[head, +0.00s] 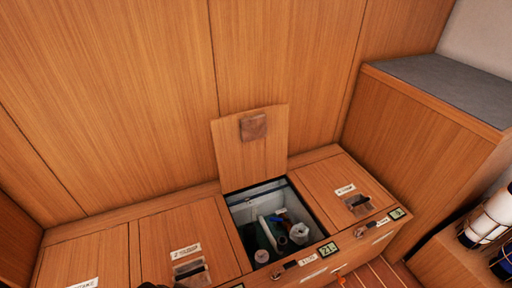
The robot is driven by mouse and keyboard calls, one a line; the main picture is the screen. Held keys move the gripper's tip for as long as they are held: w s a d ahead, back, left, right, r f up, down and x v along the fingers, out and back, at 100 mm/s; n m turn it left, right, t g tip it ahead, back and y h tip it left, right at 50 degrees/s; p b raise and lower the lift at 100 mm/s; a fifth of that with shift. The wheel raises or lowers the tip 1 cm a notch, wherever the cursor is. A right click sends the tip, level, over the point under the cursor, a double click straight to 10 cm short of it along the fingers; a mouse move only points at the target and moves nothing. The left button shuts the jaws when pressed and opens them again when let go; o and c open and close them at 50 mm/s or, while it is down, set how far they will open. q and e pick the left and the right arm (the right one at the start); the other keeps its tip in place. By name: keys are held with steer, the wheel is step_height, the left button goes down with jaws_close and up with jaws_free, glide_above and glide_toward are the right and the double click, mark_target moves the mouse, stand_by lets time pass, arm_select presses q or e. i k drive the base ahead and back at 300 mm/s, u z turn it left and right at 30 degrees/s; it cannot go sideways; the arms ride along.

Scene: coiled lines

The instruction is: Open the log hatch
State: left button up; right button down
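A wooden bench along the wall has several hatches in its top. One hatch lid (250,153) stands raised, leaning back near the wall panel, with a brown square patch on its face. Its open compartment (236,205) shows a pale-walled bin with white, blue and dark items inside. The right hatch (329,189) is shut and has a small label and a recessed dark pull (357,202). A middle-left hatch (163,231) is shut, with a similar pull (190,270). The labels are too small to read, so I cannot tell which is the log hatch. Neither gripper shows.
A far-left hatch (84,262) is shut. Dark latches and small green displays (328,249) line the bench front. A taller wooden cabinet with a grey top (440,88) stands at right. White and dark cylinders (489,216) sit at the lower right edge.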

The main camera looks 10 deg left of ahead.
mark_target(251, 146)
steer(key=u, duration=1.35)
steer(key=k, duration=0.85)
steer(key=z, duration=1.4)
steer(key=i, duration=0.5)
steer(key=u, duration=0.05)
